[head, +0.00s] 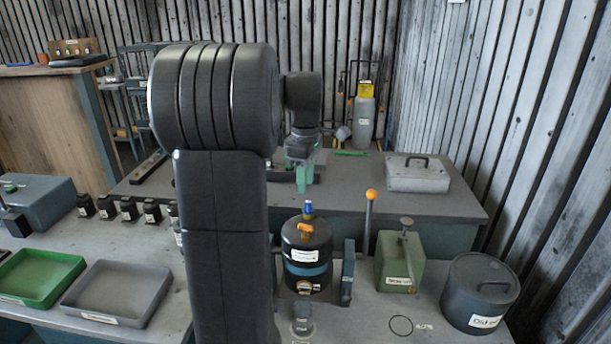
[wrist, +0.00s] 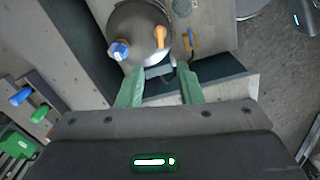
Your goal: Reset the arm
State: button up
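My gripper (head: 303,180) is beyond the dark arm links in the head view, with its green fingers pointing down above the back bench. In the wrist view my gripper (wrist: 158,78) has its two green fingers apart, with nothing held between them. A round housing with a blue cap (wrist: 118,50) and an orange lever (wrist: 160,36) lies beyond the fingertips. In the head view a black cylinder (head: 306,262) with a similar blue top and orange lever stands in a holder on the front bench. My arm hides part of both benches.
A green tray (head: 38,278) and a grey tray (head: 118,292) lie at left, near several small black bottles (head: 106,207). A green can (head: 399,262), a dark drum (head: 480,293) and an upright orange-tipped lever (head: 369,215) stand at right. A grey case (head: 418,176) sits on the back bench.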

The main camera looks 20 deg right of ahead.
aim_at(306, 225)
jog(key=shift+r, duration=0.5)
jog(key=shift+f, duration=0.1)
notch_tip(306, 225, down, 14)
jog(key=shift+r+p, duration=0.15)
jog(key=shift+p, duration=0.45)
